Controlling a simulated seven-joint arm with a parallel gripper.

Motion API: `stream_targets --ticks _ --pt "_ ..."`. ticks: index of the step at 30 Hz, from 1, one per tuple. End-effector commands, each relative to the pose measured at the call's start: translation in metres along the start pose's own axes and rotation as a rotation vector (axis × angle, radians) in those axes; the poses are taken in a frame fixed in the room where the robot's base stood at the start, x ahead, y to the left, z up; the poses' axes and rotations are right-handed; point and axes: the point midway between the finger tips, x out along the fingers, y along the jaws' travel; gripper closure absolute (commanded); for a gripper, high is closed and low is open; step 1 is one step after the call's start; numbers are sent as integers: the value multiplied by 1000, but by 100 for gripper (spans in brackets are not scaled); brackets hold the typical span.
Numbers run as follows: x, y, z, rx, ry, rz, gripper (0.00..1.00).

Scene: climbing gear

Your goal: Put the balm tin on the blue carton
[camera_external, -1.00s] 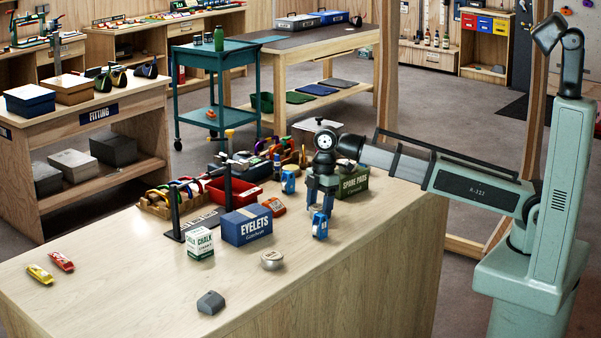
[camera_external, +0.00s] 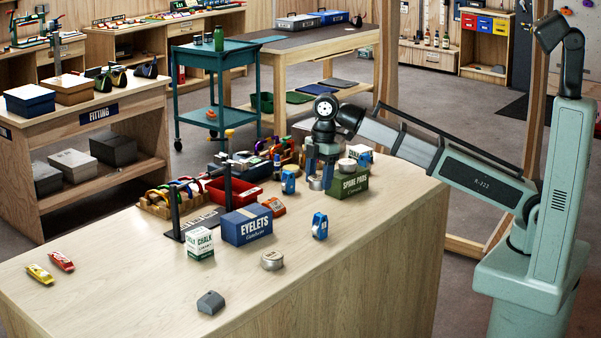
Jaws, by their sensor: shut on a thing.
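The blue carton (camera_external: 247,226), lettered EYELETS, stands on the near bench with a bare top. My gripper (camera_external: 317,181) points down beyond it to the right, just left of the green box. It is shut on a small silvery round thing (camera_external: 316,184), which looks like a tin and is partly hidden by the fingers. Two similar tins show: one (camera_external: 272,260) on the bench in front of the carton, another (camera_external: 347,165) on top of the green box. Their labels are too small to read, so I cannot tell for certain which is the balm tin.
A white-and-green chalk box (camera_external: 200,244) stands left of the carton, and a dark upright stand (camera_external: 228,175) behind it. The green SPARE PADS box (camera_external: 348,184) is beside my gripper. The front left bench is mostly clear.

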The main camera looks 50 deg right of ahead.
Motion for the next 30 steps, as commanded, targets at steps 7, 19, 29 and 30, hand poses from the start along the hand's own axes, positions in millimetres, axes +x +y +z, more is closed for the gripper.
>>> stream_targets --ticks 7,19,29,30 --pt "-9 -9 -83 -99 -1 -13 71" --pt "-42 40 -212 -127 -3 -13 71" --pt "-42 52 -224 -51 -1 -6 71" --pt "-39 52 -223 -47 -1 -7 71"
